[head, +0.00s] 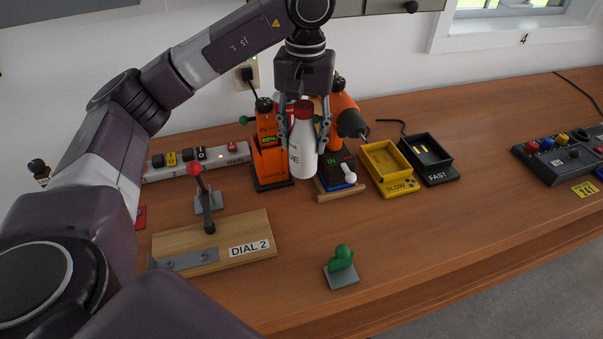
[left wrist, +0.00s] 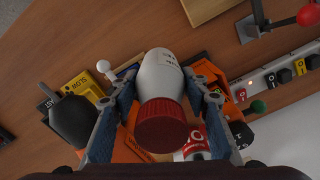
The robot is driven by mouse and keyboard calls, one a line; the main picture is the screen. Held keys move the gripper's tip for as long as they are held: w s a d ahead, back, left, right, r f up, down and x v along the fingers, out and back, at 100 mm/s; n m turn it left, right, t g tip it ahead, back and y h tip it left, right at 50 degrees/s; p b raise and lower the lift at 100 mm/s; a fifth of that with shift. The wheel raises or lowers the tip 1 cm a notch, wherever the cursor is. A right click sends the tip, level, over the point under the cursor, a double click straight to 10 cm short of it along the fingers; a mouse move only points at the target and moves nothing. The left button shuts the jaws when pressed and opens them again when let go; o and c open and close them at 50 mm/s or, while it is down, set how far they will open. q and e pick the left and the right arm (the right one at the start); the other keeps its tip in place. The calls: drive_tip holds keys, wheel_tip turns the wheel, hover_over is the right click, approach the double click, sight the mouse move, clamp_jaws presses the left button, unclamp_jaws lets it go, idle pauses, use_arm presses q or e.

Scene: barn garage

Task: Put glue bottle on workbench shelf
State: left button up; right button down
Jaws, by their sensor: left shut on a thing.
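The glue bottle (head: 302,160) is white with a red cap and dark lettering. It is upright in the head view, in front of the orange tools at the back of the workbench (head: 300,235). My left gripper (head: 303,146) is shut on it, one finger on each side. In the left wrist view the bottle (left wrist: 160,80) sits between the fingers (left wrist: 160,88), its red cap toward the camera. I cannot tell whether its base is clear of the things below. My right gripper is not in view. No shelf is clearly identifiable.
An orange charger (head: 268,160) and an orange drill (head: 345,115) stand close beside the bottle. Yellow (head: 388,165) and black (head: 430,160) trays lie to the right. A lever board (head: 215,242) and a green knob (head: 342,258) are in front. The right front bench is clear.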

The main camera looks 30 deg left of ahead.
sight(303, 174)
use_arm(q)
wheel_tip(303, 174, down, 10)
drive_tip(key=shift+r+p, duration=0.15)
drive_tip(key=shift+p, duration=0.9)
drive_tip(key=shift+f, duration=0.3)
drive_tip(key=shift+f, duration=0.15)
drive_tip(key=o, duration=1.4)
drive_tip(key=shift+o, duration=0.2)
